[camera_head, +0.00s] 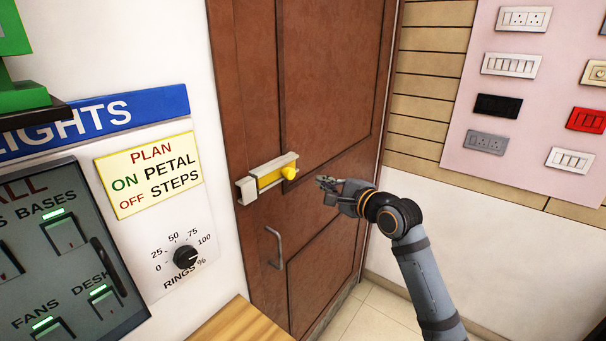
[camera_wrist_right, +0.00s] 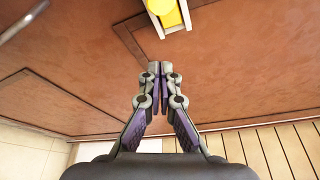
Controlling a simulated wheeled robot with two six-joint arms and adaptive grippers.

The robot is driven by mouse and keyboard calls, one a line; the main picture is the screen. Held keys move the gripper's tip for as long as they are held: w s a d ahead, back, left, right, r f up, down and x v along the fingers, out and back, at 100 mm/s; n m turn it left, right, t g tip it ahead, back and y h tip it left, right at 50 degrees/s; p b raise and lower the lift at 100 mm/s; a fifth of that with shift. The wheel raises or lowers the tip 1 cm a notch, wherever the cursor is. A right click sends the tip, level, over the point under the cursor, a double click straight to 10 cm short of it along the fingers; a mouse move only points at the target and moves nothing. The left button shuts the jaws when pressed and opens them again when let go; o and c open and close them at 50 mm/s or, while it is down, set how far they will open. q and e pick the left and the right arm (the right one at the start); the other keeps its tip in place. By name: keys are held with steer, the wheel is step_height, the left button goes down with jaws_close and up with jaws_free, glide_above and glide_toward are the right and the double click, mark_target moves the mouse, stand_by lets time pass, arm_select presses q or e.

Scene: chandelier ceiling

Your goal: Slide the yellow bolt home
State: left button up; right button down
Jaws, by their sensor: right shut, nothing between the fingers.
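The yellow bolt (camera_head: 270,179) lies in a pale metal housing (camera_head: 284,160) on the brown door (camera_head: 330,95), with a round yellow knob (camera_head: 289,173) at its right end. A pale catch block (camera_head: 246,190) sits at the housing's left end. My right gripper (camera_head: 322,183) is shut and empty, a little to the right of the knob and apart from it. In the right wrist view the shut fingertips (camera_wrist_right: 160,67) point toward the door, and the yellow knob (camera_wrist_right: 171,19) shows beyond them at the top. My left gripper is not in view.
A grey door handle (camera_head: 275,248) is below the bolt. A light panel (camera_head: 70,250) and a dial (camera_head: 186,257) are on the left wall. A pink board (camera_head: 530,90) with several switches and sockets is at the right. A wooden surface (camera_head: 240,325) is at the bottom.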

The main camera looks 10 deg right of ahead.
mark_target(281, 175)
steer(key=w+a+p, duration=0.3)
steer(key=a, duration=0.2)
steer(key=shift+r, duration=0.45)
steer(key=shift+w+f, duration=0.1)
steer(key=shift+w, duration=0.05)
